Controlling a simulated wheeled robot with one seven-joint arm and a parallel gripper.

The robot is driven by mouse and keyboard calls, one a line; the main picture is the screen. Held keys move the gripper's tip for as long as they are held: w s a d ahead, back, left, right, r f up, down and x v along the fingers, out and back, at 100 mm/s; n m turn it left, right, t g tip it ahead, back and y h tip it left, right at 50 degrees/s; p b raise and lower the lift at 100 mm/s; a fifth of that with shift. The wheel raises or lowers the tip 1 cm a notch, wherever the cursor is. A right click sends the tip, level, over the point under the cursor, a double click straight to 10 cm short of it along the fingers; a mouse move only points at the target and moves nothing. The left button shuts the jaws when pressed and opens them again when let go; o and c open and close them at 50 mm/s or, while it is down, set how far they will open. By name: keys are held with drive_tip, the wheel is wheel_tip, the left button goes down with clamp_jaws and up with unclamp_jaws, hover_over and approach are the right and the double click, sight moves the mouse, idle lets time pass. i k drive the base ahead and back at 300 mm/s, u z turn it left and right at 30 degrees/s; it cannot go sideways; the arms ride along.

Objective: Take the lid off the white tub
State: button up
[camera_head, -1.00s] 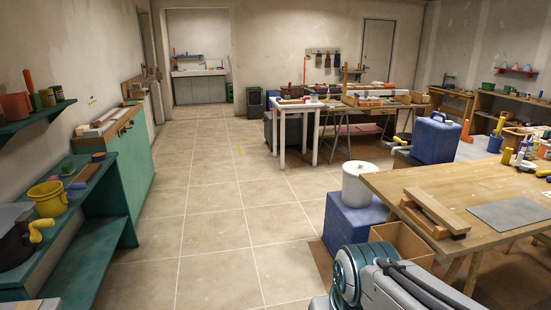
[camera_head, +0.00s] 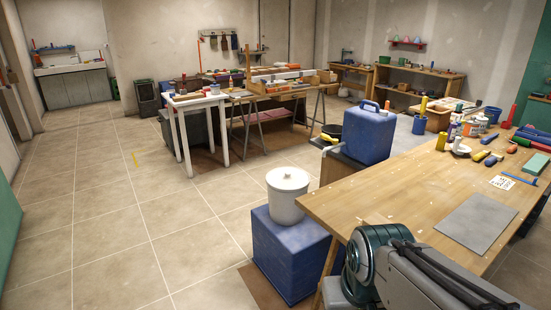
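The white tub (camera_head: 287,202) stands upright on a blue box on the floor, left of the near wooden table. Its white lid (camera_head: 288,177) with a small knob is on top of it. My own arm shows at the bottom right, over the table's near edge. My gripper is not in view.
The blue box (camera_head: 290,255) stands close to the wooden table (camera_head: 375,208), which holds a grey sheet (camera_head: 477,222) and several bottles and tools at its far end. A blue jerrycan (camera_head: 368,134) stands behind the tub. The tiled floor (camera_head: 120,235) at left is clear.

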sight(285, 178)
drive_tip(key=u, duration=0.35)
drive_tip(key=k, duration=0.45)
drive_tip(key=u, duration=0.8)
drive_tip(key=i, duration=3)
drive_tip(key=z, duration=0.95)
drive_tip(key=i, duration=1.1)
drive_tip(key=z, duration=1.7)
drive_tip(key=i, duration=0.7)
drive_tip(key=z, duration=0.5)
